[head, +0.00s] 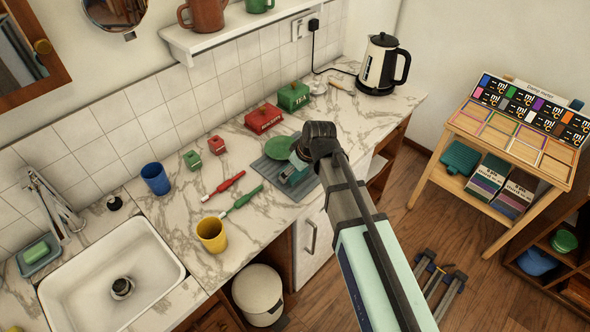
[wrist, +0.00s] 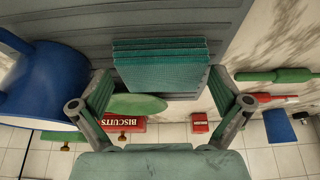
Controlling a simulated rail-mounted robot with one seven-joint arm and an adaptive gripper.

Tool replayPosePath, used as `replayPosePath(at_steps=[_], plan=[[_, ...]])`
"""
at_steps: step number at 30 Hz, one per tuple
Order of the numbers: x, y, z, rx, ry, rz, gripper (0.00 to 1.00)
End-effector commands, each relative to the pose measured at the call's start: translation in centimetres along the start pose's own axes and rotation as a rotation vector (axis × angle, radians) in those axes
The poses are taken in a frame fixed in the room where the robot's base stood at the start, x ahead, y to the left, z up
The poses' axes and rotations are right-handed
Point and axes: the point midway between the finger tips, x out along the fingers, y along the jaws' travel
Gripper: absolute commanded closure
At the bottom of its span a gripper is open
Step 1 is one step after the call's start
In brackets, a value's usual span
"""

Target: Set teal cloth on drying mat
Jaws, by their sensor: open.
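The folded teal cloth (wrist: 160,68) lies in layers on the grey ridged drying mat (wrist: 225,25) in the wrist view. My gripper (wrist: 160,102) is open, with one finger to each side of the cloth and gaps showing between. In the head view my gripper (head: 298,162) is over the drying mat (head: 266,170), on the counter. A small teal patch shows under it, and my arm hides much of the mat's right part. A green plate (head: 281,147) sits by the far side of the mat; in the wrist view it is partly behind the left finger.
A large blue vessel (wrist: 45,80) is close on the left of the wrist view. Red (head: 264,118) and green (head: 293,96) tins stand behind the mat. Red and green brushes (head: 241,201), a yellow mug (head: 211,235) and a blue cup (head: 155,179) are to the left.

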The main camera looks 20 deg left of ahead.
Motion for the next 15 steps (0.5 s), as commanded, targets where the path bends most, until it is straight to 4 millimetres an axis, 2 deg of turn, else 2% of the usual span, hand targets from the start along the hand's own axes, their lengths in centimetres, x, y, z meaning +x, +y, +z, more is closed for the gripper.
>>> replayPosePath(at_steps=[7,15], plan=[[-2.4,0.0,0.1,0.000,0.002,0.002,0.00],[-6.8,0.0,0.0,0.000,0.003,0.002,0.00]])
